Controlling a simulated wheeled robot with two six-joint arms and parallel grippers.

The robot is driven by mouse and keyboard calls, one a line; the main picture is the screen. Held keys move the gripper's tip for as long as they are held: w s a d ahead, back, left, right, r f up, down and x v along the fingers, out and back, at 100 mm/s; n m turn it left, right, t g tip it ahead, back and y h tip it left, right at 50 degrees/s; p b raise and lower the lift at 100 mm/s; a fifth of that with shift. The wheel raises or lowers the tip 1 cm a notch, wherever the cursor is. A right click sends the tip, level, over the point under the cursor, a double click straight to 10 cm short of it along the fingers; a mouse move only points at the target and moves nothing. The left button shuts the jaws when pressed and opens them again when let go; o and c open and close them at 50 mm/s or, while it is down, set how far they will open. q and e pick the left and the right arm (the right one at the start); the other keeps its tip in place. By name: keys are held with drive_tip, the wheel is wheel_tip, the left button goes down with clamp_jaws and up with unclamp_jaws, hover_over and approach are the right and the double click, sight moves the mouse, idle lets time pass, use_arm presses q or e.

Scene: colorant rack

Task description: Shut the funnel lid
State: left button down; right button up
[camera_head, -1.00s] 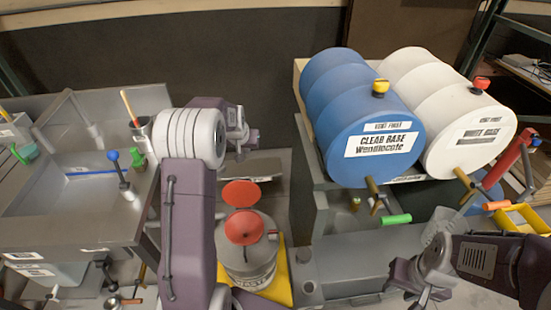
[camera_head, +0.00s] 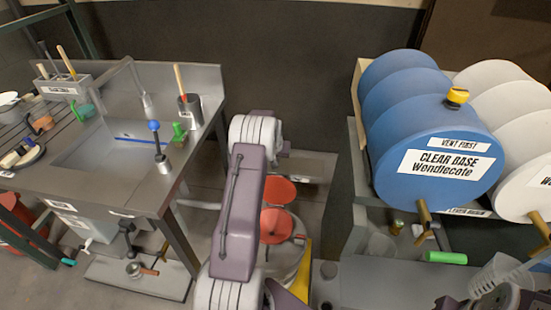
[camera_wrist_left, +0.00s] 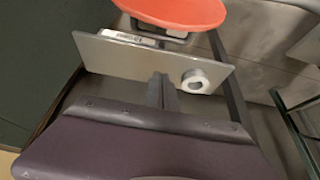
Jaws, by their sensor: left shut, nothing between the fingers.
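The red funnel (camera_head: 277,226) sits on the grey waste can (camera_head: 290,258), partly hidden by my left arm. Its round red lid (camera_head: 280,190) stands raised behind it, apart from the funnel mouth. A red disc, apparently the lid (camera_wrist_left: 178,10), also shows at the top of the left wrist view. My left gripper (camera_wrist_left: 162,92) is shut and empty, with a gap between its tips and the disc. In the head view it is mostly hidden behind my arm near the lid's far side. My right gripper (camera_head: 508,298) is at the bottom right by a clear beaker (camera_head: 493,276); its fingers are unclear.
A grey plate (camera_wrist_left: 120,62) with a white knob lies beyond my left fingers. A steel sink bench (camera_head: 150,190) stands to the left. Blue drums (camera_head: 435,165) and white drums (camera_head: 525,170) lie on a rack to the right. A yellow piece (camera_head: 301,275) is beside the can.

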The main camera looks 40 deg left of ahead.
sight(277, 187)
use_arm(q)
drive_tip(key=f, duration=0.1)
drive_tip(key=s+f, duration=0.1)
drive_tip(key=s+d+f, duration=0.1)
drive_tip(key=f, duration=0.1)
idle(0.3)
drive_tip(key=shift+d, duration=0.1)
